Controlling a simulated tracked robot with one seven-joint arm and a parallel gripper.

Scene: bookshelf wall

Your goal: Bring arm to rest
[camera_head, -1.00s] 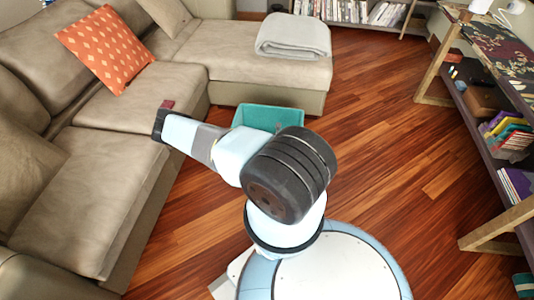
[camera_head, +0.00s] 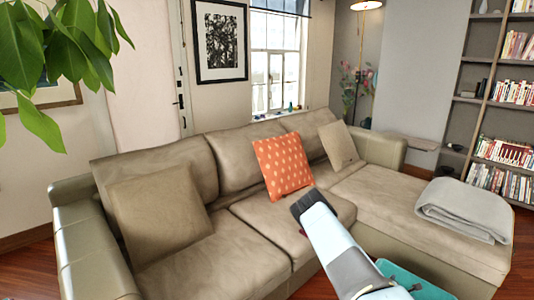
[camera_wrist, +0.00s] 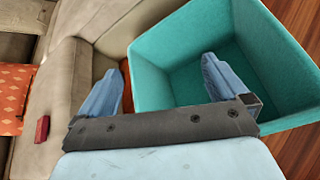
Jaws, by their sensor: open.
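My gripper (camera_wrist: 165,66) shows in the wrist view with its two blue fingers spread apart and nothing between them. It is over or close to the open teal bin (camera_wrist: 152,85), whose visible inside looks empty. My arm (camera_head: 335,245) reaches up from the lower right in the head view, in front of the sofa, and the fingers cannot be made out there. The teal bin (camera_head: 418,286) shows partly behind the arm at the bottom edge.
A beige sofa (camera_head: 235,262) fills the middle, with an orange patterned cushion (camera_head: 283,165) and a folded grey blanket (camera_head: 465,208). A small red block (camera_wrist: 42,128) lies on the sofa seat. Plant leaves (camera_head: 65,45) hang at upper left. A bookshelf (camera_head: 505,95) stands at right.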

